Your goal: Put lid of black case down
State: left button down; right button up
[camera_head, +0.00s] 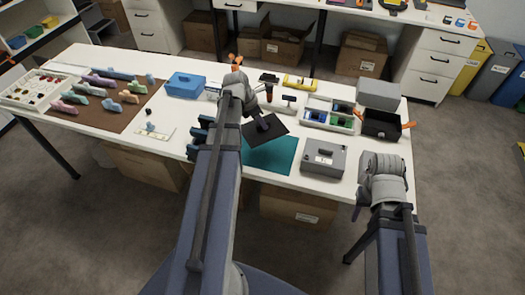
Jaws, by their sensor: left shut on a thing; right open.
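My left gripper (264,122) is shut on the lid of the black case (277,130). The lid is a flat black square, tilted and held beside the far left corner of the teal mat (270,158). I cannot tell whether it touches the mat or table. The black case (384,133) stands open on the right end of the table, well to the right of the lid. My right gripper (359,206) is open near the table's front right edge, below that case; most of it is hidden by its own wrist.
A grey box with a handle (323,161) stands right of the mat. A grey box (378,94) stands behind the black case, and a white tray (329,125) to its left. A blue case (186,84) and a brown mat (105,115) lie left. Part of the teal mat is bare.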

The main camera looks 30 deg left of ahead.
pick_arm(q)
jog(key=shift+f+b, duration=5.1)
jog(key=shift+f, duration=0.05)
jog(key=shift+r, duration=0.15)
jog(key=c, duration=1.3)
grip_release()
jog(key=shift+f, duration=0.2)
jog(key=o, duration=0.4)
jog(key=shift+o, duration=0.2)
jog(key=shift+r, duration=0.15)
